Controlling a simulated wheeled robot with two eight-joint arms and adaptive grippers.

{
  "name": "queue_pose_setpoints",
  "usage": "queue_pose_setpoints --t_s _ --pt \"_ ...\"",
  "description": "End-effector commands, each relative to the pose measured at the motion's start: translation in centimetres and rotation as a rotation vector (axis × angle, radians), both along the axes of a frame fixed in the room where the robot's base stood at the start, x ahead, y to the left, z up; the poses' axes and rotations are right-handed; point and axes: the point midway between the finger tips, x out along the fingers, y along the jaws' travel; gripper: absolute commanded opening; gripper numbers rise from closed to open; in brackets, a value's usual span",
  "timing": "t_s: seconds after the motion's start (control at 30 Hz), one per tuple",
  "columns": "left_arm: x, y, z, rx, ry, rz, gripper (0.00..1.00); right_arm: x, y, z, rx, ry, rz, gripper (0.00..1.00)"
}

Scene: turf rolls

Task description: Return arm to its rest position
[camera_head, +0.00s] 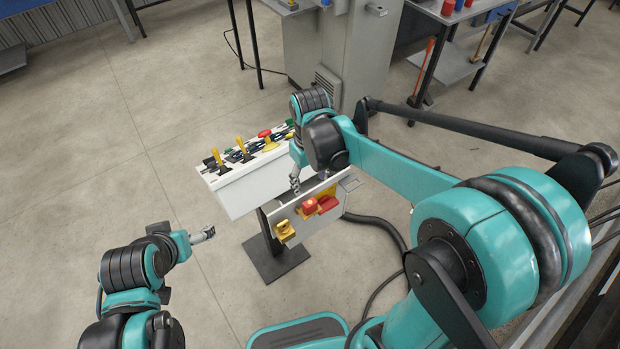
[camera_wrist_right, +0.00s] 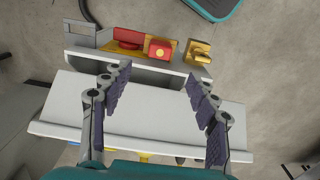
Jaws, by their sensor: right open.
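My right gripper (camera_head: 296,182) hangs over the front of a white control panel (camera_head: 242,190). In the right wrist view its two fingers (camera_wrist_right: 155,92) are spread wide with nothing between them, above the panel's white surface (camera_wrist_right: 150,115). My right arm reaches in from the right, and its links partly hide the panel's right side. My left gripper (camera_head: 203,235) is left of the panel, away from it; whether its jaws are open or shut is too small to tell.
The panel's front face carries a yellow switch (camera_head: 285,231) and a red control (camera_head: 310,207). Yellow levers (camera_head: 216,157) and a red knob (camera_head: 265,134) stand on its top. A grey cabinet (camera_head: 330,45) stands behind. The floor at left is clear.

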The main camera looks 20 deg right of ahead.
Motion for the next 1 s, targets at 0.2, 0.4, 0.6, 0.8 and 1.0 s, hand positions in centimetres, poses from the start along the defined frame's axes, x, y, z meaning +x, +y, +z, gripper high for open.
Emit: queue_pose_setpoints --t_s 0.2,0.4,0.6,0.8,1.0 --pt "0.0 0.0 0.0 0.0 0.0 0.0 0.9 0.0 0.0 0.1 0.0 0.0 0.0 0.6" --pt "0.0 0.0 0.0 0.0 0.0 0.0 0.9 0.0 0.0 0.1 0.0 0.0 0.0 0.6" --pt "0.0 0.0 -0.1 0.0 0.0 0.0 0.9 -0.2 -0.1 0.2 0.001 -0.008 -0.004 0.6" --pt "0.0 0.0 -1.4 0.0 0.0 0.0 0.9 -2.4 -1.2 0.9 0.015 -0.119 -0.069 0.6" --pt "0.0 0.0 -3.4 0.0 0.0 0.0 0.9 -6.0 -2.9 1.0 0.047 -0.322 -0.183 0.6"
